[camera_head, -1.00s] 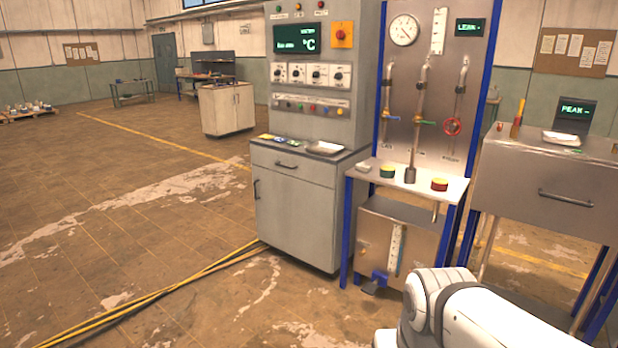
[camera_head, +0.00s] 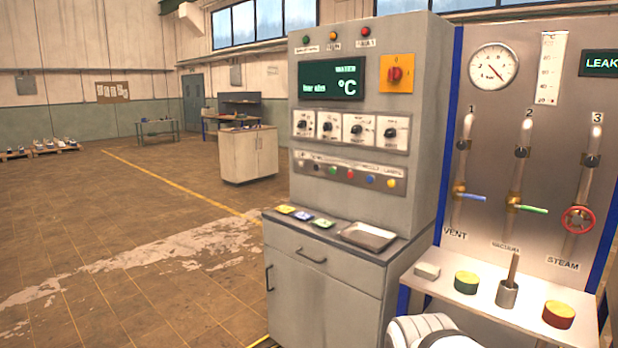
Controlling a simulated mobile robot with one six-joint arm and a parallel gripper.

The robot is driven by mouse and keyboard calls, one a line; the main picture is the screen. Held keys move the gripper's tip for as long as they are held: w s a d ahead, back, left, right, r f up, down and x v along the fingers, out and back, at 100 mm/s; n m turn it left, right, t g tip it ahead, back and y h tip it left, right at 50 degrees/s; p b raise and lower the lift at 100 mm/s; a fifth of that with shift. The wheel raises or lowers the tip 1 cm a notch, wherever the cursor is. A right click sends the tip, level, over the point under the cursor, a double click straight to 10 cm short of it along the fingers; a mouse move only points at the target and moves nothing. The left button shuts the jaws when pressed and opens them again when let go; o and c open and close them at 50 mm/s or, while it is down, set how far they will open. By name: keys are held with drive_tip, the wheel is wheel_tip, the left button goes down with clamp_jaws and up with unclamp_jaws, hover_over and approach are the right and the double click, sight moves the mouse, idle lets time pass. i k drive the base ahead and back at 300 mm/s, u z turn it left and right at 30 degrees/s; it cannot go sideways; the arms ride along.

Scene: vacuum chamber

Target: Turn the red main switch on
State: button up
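The red main switch (camera_head: 395,75) is a red rotary knob on a yellow square plate. It sits at the upper right of the grey control cabinet (camera_head: 350,220), right of the green-lit display (camera_head: 331,79). Its handle looks roughly upright, but its marked position is too small to read. My gripper is not in view. Only a white rounded part of my arm shows at the bottom edge, below and apart from the switch.
A metal tray (camera_head: 368,236) and several coloured cards lie on the cabinet's ledge. To the right stands a panel with a gauge (camera_head: 493,66), pipes, a red handwheel (camera_head: 578,219) and a shelf with a green-sided tin (camera_head: 466,282) and a red-sided tin (camera_head: 559,314). The floor at left is open.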

sight(394, 72)
drive_tip(key=u, duration=0.1)
drive_tip(key=i, duration=2.1)
